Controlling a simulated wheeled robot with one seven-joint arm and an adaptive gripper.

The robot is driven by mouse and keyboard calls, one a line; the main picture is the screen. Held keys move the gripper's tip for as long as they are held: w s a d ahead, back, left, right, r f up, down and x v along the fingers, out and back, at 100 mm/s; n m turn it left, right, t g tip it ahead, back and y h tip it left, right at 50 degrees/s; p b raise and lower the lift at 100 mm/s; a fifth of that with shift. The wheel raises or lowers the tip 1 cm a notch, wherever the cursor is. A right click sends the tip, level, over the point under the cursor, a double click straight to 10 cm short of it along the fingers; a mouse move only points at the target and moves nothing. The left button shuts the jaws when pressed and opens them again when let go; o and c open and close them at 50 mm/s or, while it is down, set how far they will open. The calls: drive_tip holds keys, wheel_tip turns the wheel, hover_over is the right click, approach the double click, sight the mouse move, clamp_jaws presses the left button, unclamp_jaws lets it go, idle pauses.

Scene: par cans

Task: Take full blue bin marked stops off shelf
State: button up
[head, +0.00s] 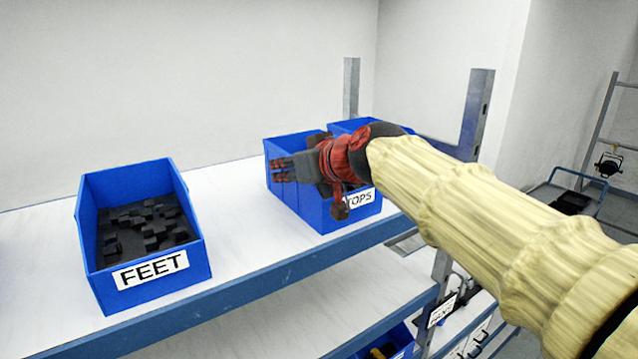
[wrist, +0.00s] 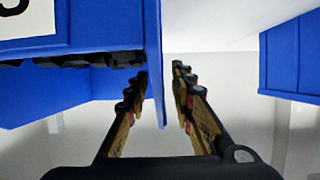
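The blue bin marked STOPS (head: 312,208) sits on the white shelf, its label partly hidden by my arm, so "TOPS" shows in the head view. My gripper (head: 281,172) is over the bin's left side. In the wrist view, the bin (wrist: 115,25) fills the upper left, with dark pieces inside it. My gripper (wrist: 161,80) is open there, its two fingers on either side of the bin's side wall. A gap shows between the wall and the right finger; whether the left finger touches is unclear.
A blue bin marked FEET (head: 160,283) with black pieces stands left on the shelf (head: 245,240), with bare shelf between the bins. Another blue bin (head: 345,126) is close behind my wrist. A metal upright (head: 475,112) stands right. A lower shelf holds a blue bin (head: 400,340).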

drive_tip(key=shift+s+r, duration=0.1)
drive_tip(key=shift+s, duration=0.05)
drive_tip(key=shift+c, duration=0.6)
clamp_jaws()
idle(0.4)
drive_tip(key=shift+r, duration=0.1)
